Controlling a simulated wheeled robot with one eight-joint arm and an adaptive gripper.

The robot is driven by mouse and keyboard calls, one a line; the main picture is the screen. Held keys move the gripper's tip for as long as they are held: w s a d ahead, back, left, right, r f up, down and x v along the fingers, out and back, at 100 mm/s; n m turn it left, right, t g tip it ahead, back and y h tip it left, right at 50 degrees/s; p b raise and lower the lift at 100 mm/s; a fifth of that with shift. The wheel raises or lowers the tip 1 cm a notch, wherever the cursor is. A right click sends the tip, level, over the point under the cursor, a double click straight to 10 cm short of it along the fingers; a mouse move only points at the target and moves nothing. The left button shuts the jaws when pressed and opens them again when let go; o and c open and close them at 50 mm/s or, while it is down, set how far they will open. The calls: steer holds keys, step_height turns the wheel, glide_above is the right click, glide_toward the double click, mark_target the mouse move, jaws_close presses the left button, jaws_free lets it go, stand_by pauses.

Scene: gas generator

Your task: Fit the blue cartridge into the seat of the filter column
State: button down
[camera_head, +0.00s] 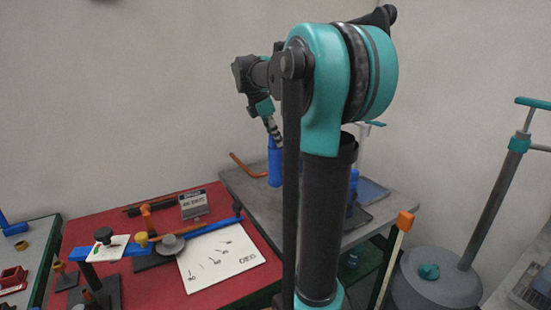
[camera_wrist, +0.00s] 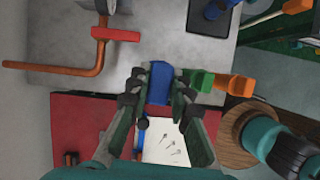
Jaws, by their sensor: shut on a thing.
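The blue cartridge (camera_head: 275,165) hangs upright below my gripper (camera_head: 274,135), over the near-left part of the grey table. In the wrist view the cartridge (camera_wrist: 160,82) sits between the two fingers of my gripper (camera_wrist: 161,92), which is shut on it. I cannot clearly make out the filter column or its seat. In the head view my arm hides the middle of the grey table.
An orange bent pipe (camera_head: 248,166) lies on the grey table (camera_head: 235,180), left of the cartridge. A blue object (camera_head: 353,188) stands behind my arm. A red table (camera_head: 220,285) with a white sheet (camera_head: 240,262) and tools is at left. A grey tank (camera_head: 440,280) with a pump stands right.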

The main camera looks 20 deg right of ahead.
step_height(320, 180, up, 7)
steer(key=shift+w, duration=0.1)
steer(key=w+d+r, duration=0.4)
steer(key=w+d, duration=0.5)
steer(key=d, duration=0.1)
steer(key=w+d+r, duration=0.3)
steer(key=w+d, duration=0.6)
steer(key=d, duration=0.2)
step_height(320, 180, down, 20)
steer(key=shift+r+n, duration=0.25)
steer(key=shift+n, duration=0.15)
steer(key=shift+w+a, duration=0.1)
steer(key=c, duration=1.4)
jaws_free()
steer(key=shift+f, duration=0.1)
